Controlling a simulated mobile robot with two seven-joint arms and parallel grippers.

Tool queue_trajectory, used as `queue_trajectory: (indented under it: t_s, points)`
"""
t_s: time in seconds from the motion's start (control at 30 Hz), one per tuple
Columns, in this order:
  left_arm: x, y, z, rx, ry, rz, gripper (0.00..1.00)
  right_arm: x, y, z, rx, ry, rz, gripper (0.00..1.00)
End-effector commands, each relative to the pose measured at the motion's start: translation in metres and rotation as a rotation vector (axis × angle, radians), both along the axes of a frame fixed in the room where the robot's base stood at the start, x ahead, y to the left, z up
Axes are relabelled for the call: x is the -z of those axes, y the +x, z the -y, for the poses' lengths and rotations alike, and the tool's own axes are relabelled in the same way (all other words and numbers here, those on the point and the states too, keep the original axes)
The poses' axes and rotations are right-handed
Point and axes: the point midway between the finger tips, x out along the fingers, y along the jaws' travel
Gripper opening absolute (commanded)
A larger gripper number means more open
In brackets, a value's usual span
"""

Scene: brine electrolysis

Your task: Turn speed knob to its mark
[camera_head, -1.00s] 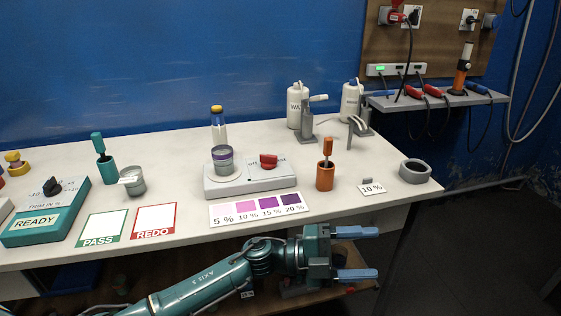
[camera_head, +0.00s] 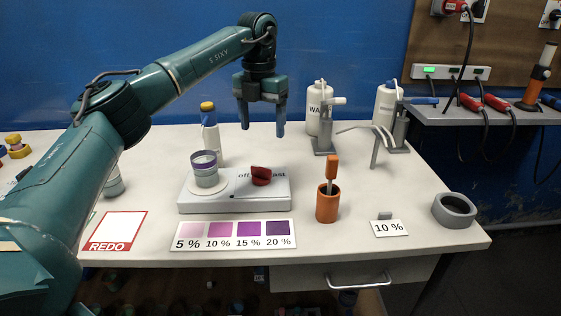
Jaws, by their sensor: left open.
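The speed knob (camera_head: 261,176) is red and sits on the right half of the white stirrer base (camera_head: 238,203). Printed words show behind it, partly hidden; "off" and what looks like the end of "fast" can be read. A grey cup with a purple band (camera_head: 205,170) stands on the round plate at the base's left. My left gripper (camera_head: 262,130) is open and empty, fingers pointing down, above and behind the knob and apart from it. My right gripper is not in view.
A bottle with a yellow and blue cap (camera_head: 210,135) stands behind the base. An orange holder (camera_head: 327,204) stands to its right. A colour card (camera_head: 233,235) lies in front. White bottles (camera_head: 319,108) stand at the back. A grey tape ring (camera_head: 454,210) lies far right.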

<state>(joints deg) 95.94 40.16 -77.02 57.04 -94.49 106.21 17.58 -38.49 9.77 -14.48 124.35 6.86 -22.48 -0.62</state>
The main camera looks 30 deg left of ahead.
Motion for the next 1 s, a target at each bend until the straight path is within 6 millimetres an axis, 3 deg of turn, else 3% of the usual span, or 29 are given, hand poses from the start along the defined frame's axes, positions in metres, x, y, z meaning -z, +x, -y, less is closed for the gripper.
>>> queue_trajectory:
  t_s: [0.17, 0.7, 1.0]
  points:
    - [0.005, -0.002, -0.008, -0.018, 0.022, -0.005, 0.73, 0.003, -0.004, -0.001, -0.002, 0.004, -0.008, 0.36]
    - [0.107, -0.003, -0.007, -0.015, 0.018, -0.003, 0.73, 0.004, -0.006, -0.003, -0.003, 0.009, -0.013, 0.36]
    - [0.126, -0.002, -0.006, -0.014, 0.017, -0.002, 0.73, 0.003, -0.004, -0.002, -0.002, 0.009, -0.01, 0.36]
